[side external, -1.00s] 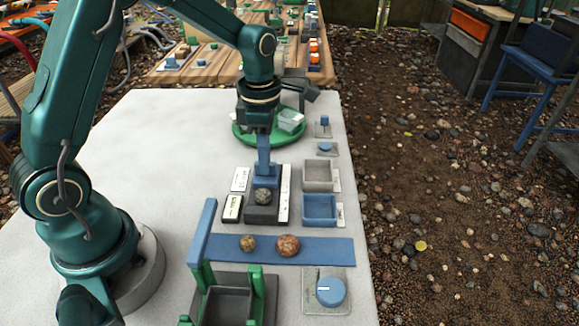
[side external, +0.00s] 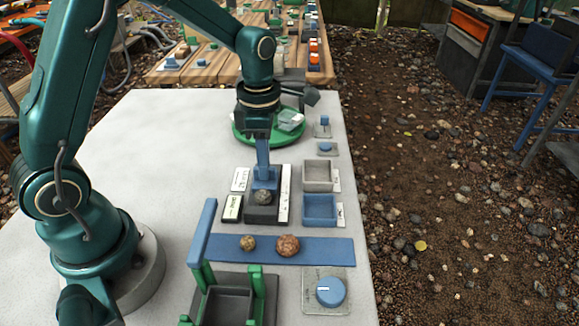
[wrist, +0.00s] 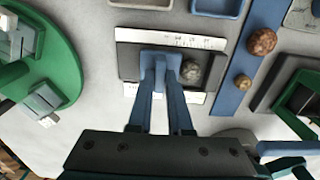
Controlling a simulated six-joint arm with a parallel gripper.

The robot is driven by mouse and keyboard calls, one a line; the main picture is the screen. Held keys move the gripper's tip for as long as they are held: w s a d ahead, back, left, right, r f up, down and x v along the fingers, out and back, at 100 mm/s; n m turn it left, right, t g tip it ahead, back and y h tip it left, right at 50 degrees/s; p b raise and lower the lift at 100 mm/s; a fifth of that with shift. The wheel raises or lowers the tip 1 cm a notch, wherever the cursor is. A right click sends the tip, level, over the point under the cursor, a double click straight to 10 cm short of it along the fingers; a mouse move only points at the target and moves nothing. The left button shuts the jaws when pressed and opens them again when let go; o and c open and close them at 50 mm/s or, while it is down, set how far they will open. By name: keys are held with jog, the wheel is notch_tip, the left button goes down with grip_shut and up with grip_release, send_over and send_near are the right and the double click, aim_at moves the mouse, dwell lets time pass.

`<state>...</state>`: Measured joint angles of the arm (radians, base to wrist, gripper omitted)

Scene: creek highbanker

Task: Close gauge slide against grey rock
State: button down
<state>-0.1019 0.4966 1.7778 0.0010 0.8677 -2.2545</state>
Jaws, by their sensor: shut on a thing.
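The grey rock (side external: 263,197) sits in the dark gauge tray (side external: 262,214), and it also shows in the wrist view (wrist: 191,72). The blue gauge slide (side external: 268,174) stands in the same tray, on the far side of the rock in the side view. In the wrist view the slide (wrist: 160,63) is just left of the rock, very close; I cannot tell whether they touch. My gripper (wrist: 160,82) points down with its blue fingers shut on the slide's upper part.
White scale strips (side external: 284,193) flank the gauge. A grey bin (side external: 318,189) and a blue bin (side external: 335,223) stand to its right. Two brown rocks (side external: 287,245) (side external: 248,243) lie on a blue strip (side external: 334,249) in front. A green round tray (side external: 243,137) is behind.

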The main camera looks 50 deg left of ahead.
jog(key=shift+s+d, duration=0.55)
jog(key=shift+d, duration=0.05)
jog(key=c, duration=0.9)
grip_release()
jog(key=shift+r, duration=0.1)
jog(key=shift+r, duration=3.4)
